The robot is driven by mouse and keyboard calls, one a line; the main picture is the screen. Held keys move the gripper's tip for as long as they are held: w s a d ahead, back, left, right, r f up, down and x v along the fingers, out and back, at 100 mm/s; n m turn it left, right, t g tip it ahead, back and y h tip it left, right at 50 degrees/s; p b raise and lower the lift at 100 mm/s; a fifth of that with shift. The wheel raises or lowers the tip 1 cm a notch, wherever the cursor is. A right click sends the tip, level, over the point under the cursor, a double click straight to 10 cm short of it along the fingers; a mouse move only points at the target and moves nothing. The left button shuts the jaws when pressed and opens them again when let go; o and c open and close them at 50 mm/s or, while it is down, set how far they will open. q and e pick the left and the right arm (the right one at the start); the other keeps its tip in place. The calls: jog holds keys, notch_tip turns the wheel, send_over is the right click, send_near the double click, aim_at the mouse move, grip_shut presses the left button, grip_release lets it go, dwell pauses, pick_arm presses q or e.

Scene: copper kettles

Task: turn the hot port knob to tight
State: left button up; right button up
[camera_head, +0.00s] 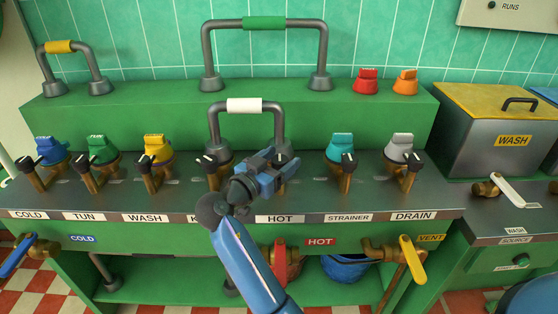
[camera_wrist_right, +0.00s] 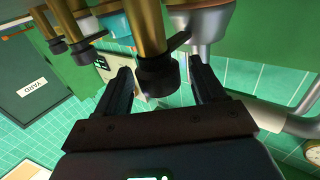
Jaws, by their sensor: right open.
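The hot port is above the HOT label (camera_head: 280,218) on the front of the counter. My right gripper (camera_head: 281,168) is over this port in the head view and hides most of its brass stem and black knob. In the right wrist view the black knob (camera_wrist_right: 157,78) on its brass stem (camera_wrist_right: 152,28) sits between the two open fingers of my right gripper (camera_wrist_right: 160,82). A gap shows on each side, so the fingers appear not to press on it. A dark pointer sticks out from the knob's base toward the right finger. My left gripper is not in view.
Similar ports stand in a row, with the strainer knob (camera_head: 347,158) to the right and another knob (camera_head: 206,160) to the left. A grey pipe handle with a white grip (camera_head: 244,105) rises behind. A red-handled valve (camera_head: 280,262) is below the counter.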

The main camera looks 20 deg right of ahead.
jog(key=v, duration=1.1)
jog(key=shift+p, duration=0.3)
jog(key=shift+w, duration=0.1)
